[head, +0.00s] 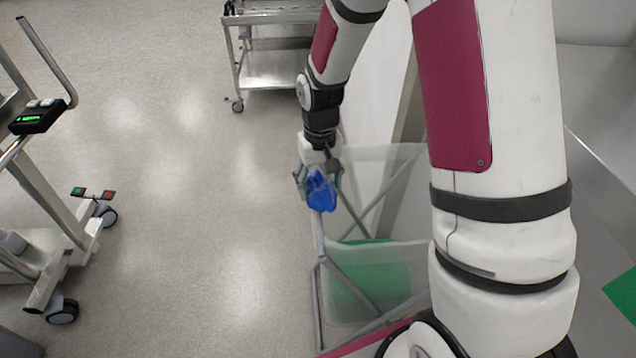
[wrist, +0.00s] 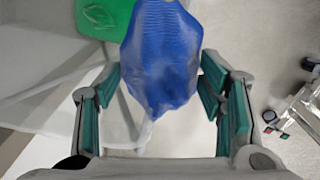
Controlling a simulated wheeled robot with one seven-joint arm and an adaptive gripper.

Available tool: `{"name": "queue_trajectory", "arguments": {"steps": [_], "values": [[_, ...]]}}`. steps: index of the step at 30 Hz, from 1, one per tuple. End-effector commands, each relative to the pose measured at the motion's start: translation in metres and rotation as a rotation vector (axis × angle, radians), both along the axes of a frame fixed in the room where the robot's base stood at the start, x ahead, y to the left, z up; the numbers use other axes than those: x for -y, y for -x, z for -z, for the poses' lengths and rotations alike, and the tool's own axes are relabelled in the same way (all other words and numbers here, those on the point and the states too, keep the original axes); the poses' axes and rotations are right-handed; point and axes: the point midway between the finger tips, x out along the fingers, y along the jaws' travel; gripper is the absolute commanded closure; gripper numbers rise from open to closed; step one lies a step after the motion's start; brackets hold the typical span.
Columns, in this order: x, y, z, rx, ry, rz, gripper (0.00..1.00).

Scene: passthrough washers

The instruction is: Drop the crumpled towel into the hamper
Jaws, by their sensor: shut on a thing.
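The crumpled blue towel (head: 321,191) hangs from my gripper (head: 318,172) in the head view. In the wrist view the towel (wrist: 162,55) fills the top middle, between the teal-padded fingers of my gripper (wrist: 164,95). The gripper is shut on it, though gaps seem to show beside the towel there. The hamper (head: 420,245) is a translucent bag on a grey metal frame. A green cloth (head: 372,278) shows inside or through it; the wrist view also shows it (wrist: 103,17). The towel is at the hamper's left edge in the head view, above the frame.
A steel cart (head: 275,68) stands behind the hamper. A wheeled stand with a small display (head: 38,117) is at the left. Open floor lies between them. Another green item (head: 622,295) lies at the right edge, past my arm.

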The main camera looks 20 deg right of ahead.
Motion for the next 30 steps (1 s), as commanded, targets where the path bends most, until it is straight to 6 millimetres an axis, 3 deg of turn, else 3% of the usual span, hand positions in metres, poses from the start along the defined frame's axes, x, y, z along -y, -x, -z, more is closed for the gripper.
{"name": "queue_trajectory", "arguments": {"steps": [14,24,30], "values": [[0.067,-0.004,-0.009,0.001,0.011,0.532,0.68],[0.154,0.009,-0.024,0.005,0.009,1.302,0.68],[0.186,0.02,-0.031,0.004,0.005,1.627,0.68]]}}
